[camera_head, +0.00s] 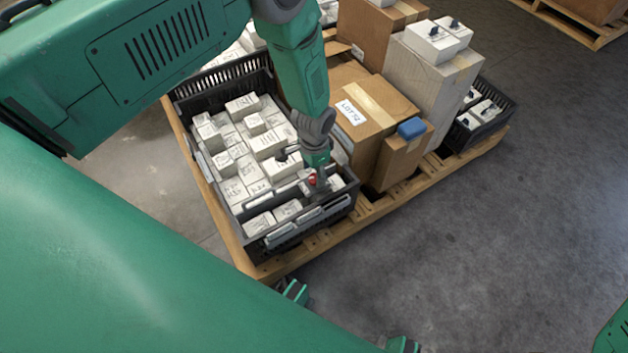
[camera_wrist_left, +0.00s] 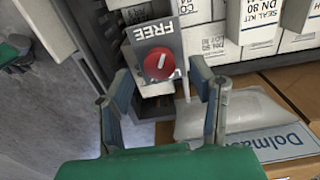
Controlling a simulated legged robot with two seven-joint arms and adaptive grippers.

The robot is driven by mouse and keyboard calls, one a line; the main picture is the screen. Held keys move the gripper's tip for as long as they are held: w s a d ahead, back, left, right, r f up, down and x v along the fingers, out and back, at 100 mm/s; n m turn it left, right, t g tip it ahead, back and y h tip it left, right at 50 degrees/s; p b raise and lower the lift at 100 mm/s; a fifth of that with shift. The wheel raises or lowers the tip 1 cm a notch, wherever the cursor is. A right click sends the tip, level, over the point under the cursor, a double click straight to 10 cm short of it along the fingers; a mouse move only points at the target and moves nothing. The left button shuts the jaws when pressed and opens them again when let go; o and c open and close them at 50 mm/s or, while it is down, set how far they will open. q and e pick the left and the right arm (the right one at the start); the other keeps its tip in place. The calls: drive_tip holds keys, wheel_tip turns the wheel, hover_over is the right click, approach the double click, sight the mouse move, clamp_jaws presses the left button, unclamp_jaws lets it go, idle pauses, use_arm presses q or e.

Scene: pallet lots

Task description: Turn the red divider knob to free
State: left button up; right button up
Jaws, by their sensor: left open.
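The red divider knob (camera_wrist_left: 159,64) sits on a small grey plate with the word FREE (camera_wrist_left: 153,32), upside down in the left wrist view. A pale mark shows on the knob; I cannot tell its exact setting. Other lettering beside the knob is partly hidden. In the head view the knob (camera_head: 312,180) is a small red spot at the near end of the black crate (camera_head: 278,240). My left gripper (camera_wrist_left: 161,84) is open, its fingers on either side of the knob in the picture; contact is not clear. My right gripper is not in view.
White seal-kit boxes (camera_head: 240,150) fill the crate. A LOT 72 carton (camera_head: 378,105) and a small carton with a blue item (camera_head: 411,128) stand to the right on the wooden pallet (camera_head: 340,230). Open floor lies right.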

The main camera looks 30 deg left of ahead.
use_arm(q)
drive_tip(key=shift+f+b, duration=0.35)
drive_tip(key=shift+f, duration=0.9)
clamp_jaws()
drive_tip(key=c, duration=1.1)
unclamp_jaws()
drive_tip(key=shift+n, duration=0.8)
drive_tip(key=shift+c, duration=0.2)
drive_tip(key=o, duration=1.1)
drive_tip(key=shift+o, duration=0.2)
